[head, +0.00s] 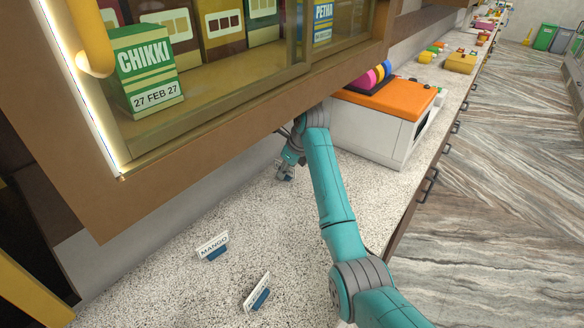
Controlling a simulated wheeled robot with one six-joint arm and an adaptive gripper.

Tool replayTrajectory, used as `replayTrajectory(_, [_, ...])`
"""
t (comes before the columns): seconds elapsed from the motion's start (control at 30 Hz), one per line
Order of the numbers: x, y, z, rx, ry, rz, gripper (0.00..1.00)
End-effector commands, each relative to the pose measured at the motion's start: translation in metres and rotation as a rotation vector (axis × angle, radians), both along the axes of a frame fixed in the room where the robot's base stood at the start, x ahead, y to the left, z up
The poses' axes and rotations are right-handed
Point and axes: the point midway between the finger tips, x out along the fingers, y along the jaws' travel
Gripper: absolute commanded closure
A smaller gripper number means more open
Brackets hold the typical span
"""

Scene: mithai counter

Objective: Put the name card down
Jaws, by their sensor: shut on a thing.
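My gripper (285,174) is low over the speckled counter, beneath the glass cabinet and left of the white box with the orange top. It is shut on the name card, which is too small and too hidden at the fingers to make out. I cannot tell whether the card touches the counter. Two other name cards stand on the counter nearer to me. One reads MANGO (212,243) and has a blue foot. The other card (256,290) is turned at an angle, and its lettering is hard to read.
The glass cabinet (215,85) overhangs the counter (170,285) and holds a green CHIKKI box (147,70) and other boxes. The white box with an orange top (375,130) stands right of my gripper. Bare counter lies between my gripper and the two standing cards.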

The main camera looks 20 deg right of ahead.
Motion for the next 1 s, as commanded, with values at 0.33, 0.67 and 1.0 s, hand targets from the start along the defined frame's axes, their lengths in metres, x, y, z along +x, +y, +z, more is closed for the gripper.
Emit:
replayTrajectory(0.33, [-0.001, 0.003, -0.003, 0.0, 0.0, -0.001, 1.0])
replayTrajectory(0.67, [-0.001, 0.003, -0.004, 0.0, 0.0, -0.001, 0.49])
replayTrajectory(1.0, [-0.004, 0.0, 0.012, 0.0, -0.003, -0.001, 0.49])
